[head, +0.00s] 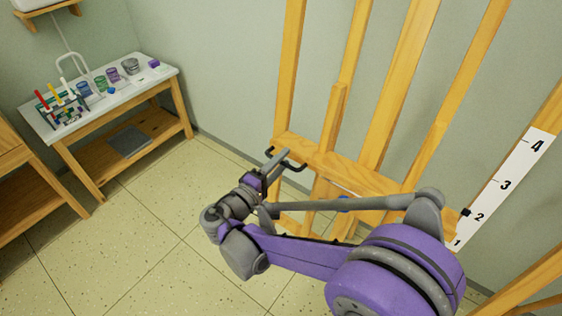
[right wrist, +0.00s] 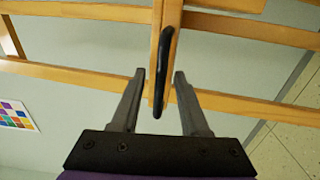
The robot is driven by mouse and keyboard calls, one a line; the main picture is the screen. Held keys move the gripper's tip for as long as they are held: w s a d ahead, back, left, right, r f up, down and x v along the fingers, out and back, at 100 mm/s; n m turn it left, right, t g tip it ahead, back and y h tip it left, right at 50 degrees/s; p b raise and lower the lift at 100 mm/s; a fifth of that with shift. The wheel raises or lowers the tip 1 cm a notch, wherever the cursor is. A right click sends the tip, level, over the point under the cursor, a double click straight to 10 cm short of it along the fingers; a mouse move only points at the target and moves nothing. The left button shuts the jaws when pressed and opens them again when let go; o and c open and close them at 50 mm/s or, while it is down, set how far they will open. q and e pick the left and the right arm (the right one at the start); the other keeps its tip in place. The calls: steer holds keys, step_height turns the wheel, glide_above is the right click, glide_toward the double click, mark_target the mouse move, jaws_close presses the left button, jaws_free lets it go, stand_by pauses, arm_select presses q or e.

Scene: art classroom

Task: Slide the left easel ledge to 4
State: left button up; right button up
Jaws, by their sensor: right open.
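The wooden ledge (head: 365,178) of the easel spans the posts in the middle of the head view. A black handle (head: 294,165) sticks out near its left end. A white scale strip (head: 502,186) numbered 1 to 4 runs up at the right, and a small black pointer (head: 466,212) is beside the 2. My right gripper (head: 273,162) is open at the handle. In the right wrist view my gripper's open fingers (right wrist: 159,78) stand on either side of the black handle (right wrist: 165,75), with gaps visible. My right arm hides part of the ledge. My left gripper is out of view.
A side table (head: 150,73) with cups, a tap and a rack of coloured tools stands at the left wall. A wooden cabinet (head: 20,190) is at the far left. Another wooden beam (head: 525,285) crosses the lower right. The tiled floor (head: 150,220) at left is clear.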

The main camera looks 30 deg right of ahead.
jaws_close()
stand_by(1.3)
